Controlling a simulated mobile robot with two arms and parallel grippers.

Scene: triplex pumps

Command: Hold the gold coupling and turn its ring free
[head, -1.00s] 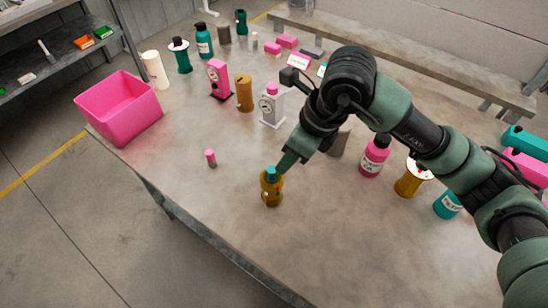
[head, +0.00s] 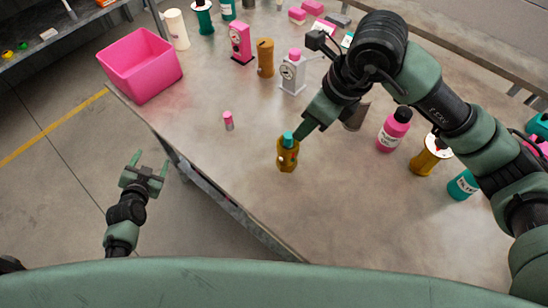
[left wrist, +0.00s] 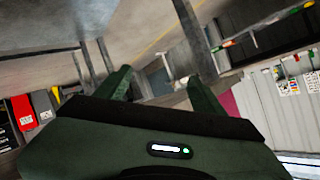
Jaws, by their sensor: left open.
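The gold coupling (head: 287,158) stands upright on the grey table, near its front edge, with a teal part (head: 288,138) on top. My right gripper (head: 293,137) reaches down to that teal part from the upper right. Its fingers overlap in this view, so whether they are closed on it is hidden. My left gripper (head: 151,160) is open and empty, off the table's front left edge and well left of the coupling. Its open fingers also show in the left wrist view (left wrist: 160,82), where the coupling is not visible.
A small pink cylinder (head: 228,121) stands left of the coupling. A pink bin (head: 140,85) sits at the table's left corner. The tabletop in front of the coupling is bare.

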